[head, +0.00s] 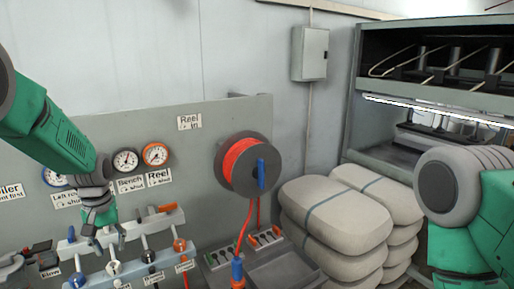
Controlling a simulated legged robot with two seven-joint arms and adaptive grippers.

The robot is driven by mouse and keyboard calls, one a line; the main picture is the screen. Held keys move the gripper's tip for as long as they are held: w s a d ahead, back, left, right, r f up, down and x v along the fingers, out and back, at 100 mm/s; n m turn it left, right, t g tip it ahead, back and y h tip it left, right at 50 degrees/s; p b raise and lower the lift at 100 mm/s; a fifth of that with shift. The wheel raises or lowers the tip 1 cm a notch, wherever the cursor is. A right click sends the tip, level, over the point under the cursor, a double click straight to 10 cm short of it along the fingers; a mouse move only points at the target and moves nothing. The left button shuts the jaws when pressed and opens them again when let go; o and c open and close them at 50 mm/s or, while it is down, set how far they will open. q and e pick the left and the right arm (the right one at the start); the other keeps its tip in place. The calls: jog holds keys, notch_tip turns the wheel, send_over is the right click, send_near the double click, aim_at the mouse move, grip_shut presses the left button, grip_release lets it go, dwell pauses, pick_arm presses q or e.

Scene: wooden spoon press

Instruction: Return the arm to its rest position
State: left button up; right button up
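My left arm comes in from the upper left, reaching down over a row of valves. Its gripper (106,243) points down above the valve manifold (150,258), with its dark fingers spread apart and nothing seen between them. I cannot tell whether a finger touches a valve handle. My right arm shows at the right edge, in front of the shelving and beside the sacks. Its gripper is out of the picture.
Round gauges (125,161) sit on the grey panel behind the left gripper. A reel of red hose (243,163) hangs right of them, above a grey tray (290,272). Stacked pale sacks (335,222) and a lit machine rack (352,118) stand at right. A wall box (311,54) hangs above.

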pick_arm(q)
jog(key=s+d+f+m+b, duration=0.1)
jog(key=s+f+b, duration=0.2)
jog(key=s+f, duration=0.35)
jog(key=s+d+f+m+b, duration=0.15)
jog(key=s+f, duration=0.25)
jog(key=f, duration=0.6)
jog(key=s+d+f+b, duration=0.1)
jog(key=s+f+b, duration=0.35)
jog(key=f, duration=0.45)
jog(key=s+d+f+m+b, duration=0.2)
jog(key=s+f, duration=0.4)
jog(key=s, duration=0.5)
jog(key=s+d+f+m+b, duration=0.2)
jog(key=s+f+b, duration=0.3)
jog(key=s, duration=0.6)
jog(key=shift+s+d+f+t, duration=0.3)
jog(key=shift+d+f, duration=0.1)
jog(key=shift+d, duration=0.2)
